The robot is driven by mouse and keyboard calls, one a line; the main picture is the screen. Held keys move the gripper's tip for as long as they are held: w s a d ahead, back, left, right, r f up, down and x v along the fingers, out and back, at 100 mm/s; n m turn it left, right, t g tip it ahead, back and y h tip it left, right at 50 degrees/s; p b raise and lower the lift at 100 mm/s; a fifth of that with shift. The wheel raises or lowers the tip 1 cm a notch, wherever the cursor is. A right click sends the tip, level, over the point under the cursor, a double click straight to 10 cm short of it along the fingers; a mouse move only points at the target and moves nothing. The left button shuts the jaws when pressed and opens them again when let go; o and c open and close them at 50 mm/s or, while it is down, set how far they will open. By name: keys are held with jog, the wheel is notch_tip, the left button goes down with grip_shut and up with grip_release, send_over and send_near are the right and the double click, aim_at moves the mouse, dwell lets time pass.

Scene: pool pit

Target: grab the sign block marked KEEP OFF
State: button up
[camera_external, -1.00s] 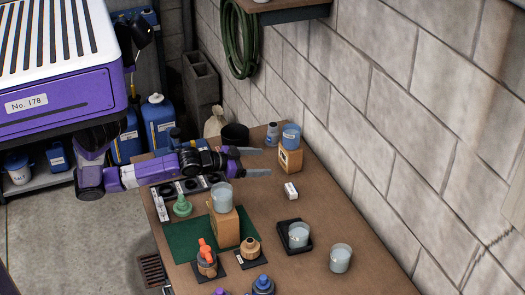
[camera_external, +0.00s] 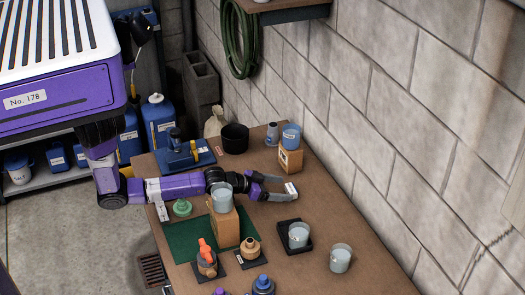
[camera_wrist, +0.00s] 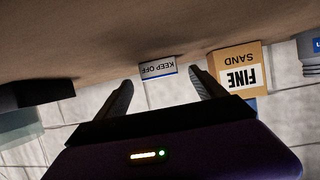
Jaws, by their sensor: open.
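The KEEP OFF sign block (camera_wrist: 158,69) is small and white with a blue edge. In the wrist view its lettering appears upside down, and it lies ahead between my two open fingers. In the external view the white block (camera_external: 291,189) rests on the brown table between the fingertips of my gripper (camera_external: 287,189). My gripper also shows in the wrist view (camera_wrist: 160,90), open, with a finger on each side of the block. I cannot tell whether either finger touches it.
A FINE SAND box (camera_wrist: 238,70) stands close to the right finger in the wrist view; in the external view the box (camera_external: 290,160) carries a blue-white cup (camera_external: 291,136). A dark tray (camera_external: 294,248) with a cup stands nearer the front. The brick wall (camera_external: 400,120) borders the table.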

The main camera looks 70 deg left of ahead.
aim_at(291, 191)
jog(key=shift+x, duration=1.4)
jog(key=shift+r, duration=0.1)
jog(key=c, duration=1.4)
jog(key=shift+c, duration=0.3)
jog(key=shift+w+r, duration=0.1)
jog(key=shift+r, duration=0.05)
